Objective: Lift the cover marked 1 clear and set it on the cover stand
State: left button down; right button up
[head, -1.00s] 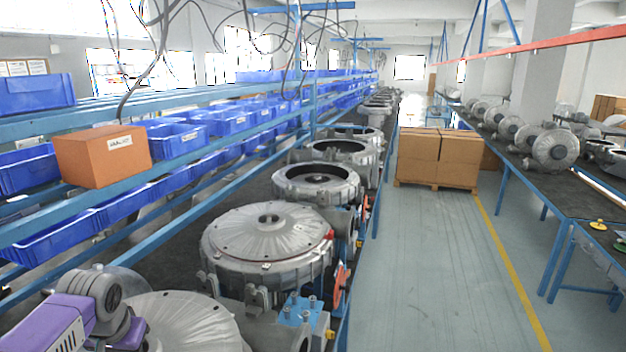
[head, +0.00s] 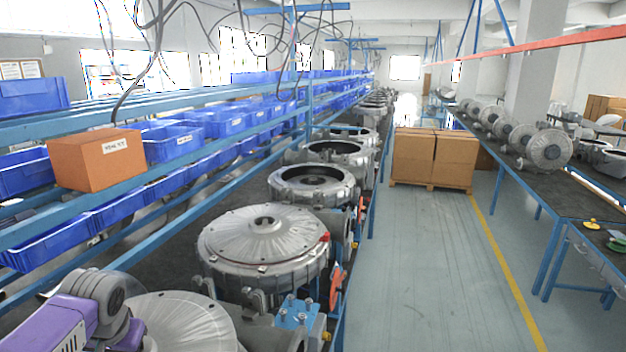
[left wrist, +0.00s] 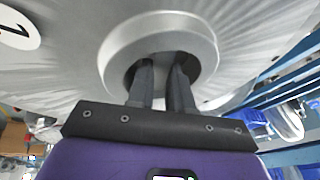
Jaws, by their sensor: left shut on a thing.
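The cover marked 1 (left wrist: 245,35) fills the upper left wrist view as a grey ribbed disc with a raised round hub. Its white label with a black 1 (left wrist: 18,28) shows at the upper left. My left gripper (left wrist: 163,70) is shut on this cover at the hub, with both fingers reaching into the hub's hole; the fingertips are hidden. In the head view a grey cover (head: 185,318) shows at the bottom left beside my purple left arm, cut off by the frame; whether it is raised is unclear. My right gripper is out of view. I cannot pick out the cover stand.
A closed blower housing (head: 262,245) and several open housings (head: 312,185) line the bench beyond. An orange box (head: 95,160) and blue bins sit on the left rack (head: 200,165). Stacked cartons (head: 432,158) stand in the aisle. The aisle floor (head: 430,265) is clear.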

pick_arm(q)
jog(key=shift+r+p, duration=1.5)
jog(key=shift+r, duration=0.4)
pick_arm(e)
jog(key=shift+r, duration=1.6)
pick_arm(q)
jog(key=shift+r, duration=0.15)
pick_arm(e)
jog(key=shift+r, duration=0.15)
pick_arm(q)
jog(key=shift+d, duration=0.1)
jog(key=shift+y, duration=0.7)
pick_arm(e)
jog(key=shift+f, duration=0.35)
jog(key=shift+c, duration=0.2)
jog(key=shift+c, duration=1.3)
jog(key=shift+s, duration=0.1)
